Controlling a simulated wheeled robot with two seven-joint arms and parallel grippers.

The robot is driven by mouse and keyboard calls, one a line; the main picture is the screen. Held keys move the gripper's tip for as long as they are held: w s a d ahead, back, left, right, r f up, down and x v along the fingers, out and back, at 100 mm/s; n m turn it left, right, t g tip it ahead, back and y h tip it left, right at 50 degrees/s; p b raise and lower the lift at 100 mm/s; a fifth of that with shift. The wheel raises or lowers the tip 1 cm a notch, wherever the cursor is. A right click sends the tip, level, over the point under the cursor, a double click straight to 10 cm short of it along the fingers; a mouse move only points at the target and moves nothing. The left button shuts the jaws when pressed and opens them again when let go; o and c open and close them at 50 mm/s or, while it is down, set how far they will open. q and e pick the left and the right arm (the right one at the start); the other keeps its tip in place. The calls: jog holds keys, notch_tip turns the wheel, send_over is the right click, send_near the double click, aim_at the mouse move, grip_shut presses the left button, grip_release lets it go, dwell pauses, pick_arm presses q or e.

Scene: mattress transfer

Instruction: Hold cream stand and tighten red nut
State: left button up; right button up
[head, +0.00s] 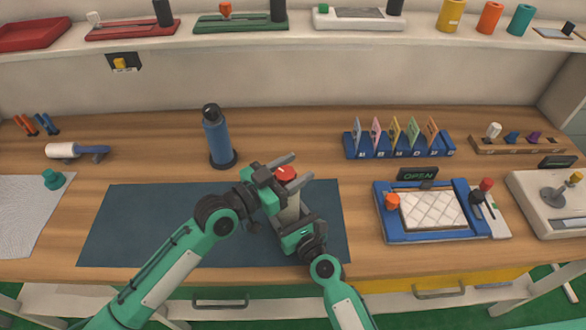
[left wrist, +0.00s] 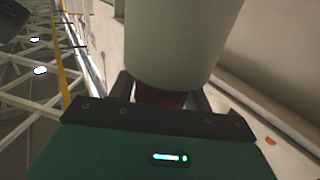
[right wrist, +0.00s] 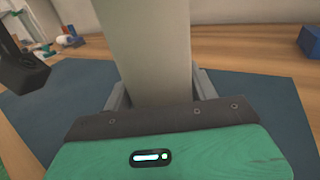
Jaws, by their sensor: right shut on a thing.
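The cream stand (head: 289,211) is upright over the dark blue mat (head: 150,222), with the red nut (head: 285,173) at its top. My right gripper (head: 292,228) is shut on the lower part of the stand; the stand (right wrist: 147,50) rises between its fingers (right wrist: 160,95) in the right wrist view. My left gripper (head: 292,171) is at the top, its fingers open on either side of the nut. In the left wrist view the dark red nut (left wrist: 165,95) is between the fingers, with the cream stand (left wrist: 175,40) beyond. Whether the fingers touch the nut is unclear.
A blue bottle (head: 218,138) stands behind the mat. A blue tray (head: 440,235) with a white quilted pad is to the right. A blue card rack (head: 398,146) is at the back right. The mat's left part is clear. A shelf (head: 300,42) runs above.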

pick_arm(q)
jog(key=c, duration=0.7)
pick_arm(e)
jog(key=shift+r, duration=0.15)
pick_arm(q)
jog(key=shift+s+m+g+h, duration=0.1)
jog(key=shift+m+g+h, duration=0.6)
jog(key=shift+g, duration=0.4)
jog(key=o, duration=1)
jog(key=v, duration=1.2)
